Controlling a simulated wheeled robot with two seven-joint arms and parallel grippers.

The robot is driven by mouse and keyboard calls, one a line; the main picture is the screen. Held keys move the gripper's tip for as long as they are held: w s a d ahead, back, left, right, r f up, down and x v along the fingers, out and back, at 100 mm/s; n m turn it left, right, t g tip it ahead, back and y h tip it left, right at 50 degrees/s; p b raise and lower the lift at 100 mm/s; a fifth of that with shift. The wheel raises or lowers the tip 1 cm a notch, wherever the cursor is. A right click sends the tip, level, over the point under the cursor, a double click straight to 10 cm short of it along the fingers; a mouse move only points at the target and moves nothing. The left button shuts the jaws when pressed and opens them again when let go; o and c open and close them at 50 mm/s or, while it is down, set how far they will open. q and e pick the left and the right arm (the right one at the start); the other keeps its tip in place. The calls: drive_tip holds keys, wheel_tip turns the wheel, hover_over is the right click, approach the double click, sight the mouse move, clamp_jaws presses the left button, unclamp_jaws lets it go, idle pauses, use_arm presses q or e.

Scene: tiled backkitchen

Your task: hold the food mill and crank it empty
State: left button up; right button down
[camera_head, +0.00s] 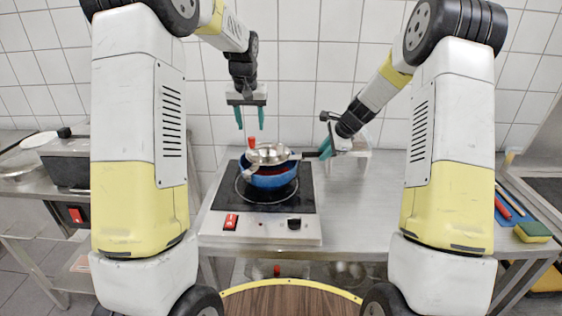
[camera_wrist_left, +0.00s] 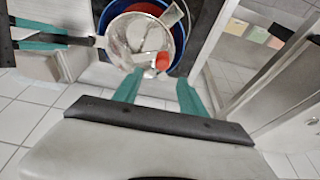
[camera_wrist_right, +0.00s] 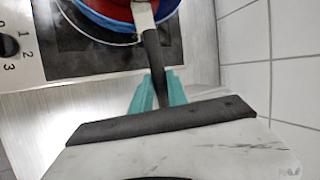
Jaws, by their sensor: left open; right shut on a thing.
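The food mill (camera_head: 268,154), a shiny metal bowl, sits on top of a blue pot (camera_head: 268,182). Its crank has a red knob (camera_head: 251,142), which also shows in the left wrist view (camera_wrist_left: 162,61). Something red shows beside the mill within the pot's rim. My right gripper (camera_head: 327,148) is shut on the mill's dark handle (camera_wrist_right: 152,52), to the right of the pot. My left gripper (camera_head: 250,126) is open and empty, pointing down above the red knob and apart from it. The inside of the mill is partly hidden by the crank.
The pot stands on a black hob (camera_head: 226,193) with a red switch (camera_head: 231,221) and a black dial (camera_head: 294,223). A clear container (camera_head: 357,158) stands behind my right gripper. A tiled wall closes the back.

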use_arm(q)
drive_tip(key=shift+r, duration=1.95)
use_arm(e)
drive_tip(key=c, duration=1.2)
unclamp_jaws()
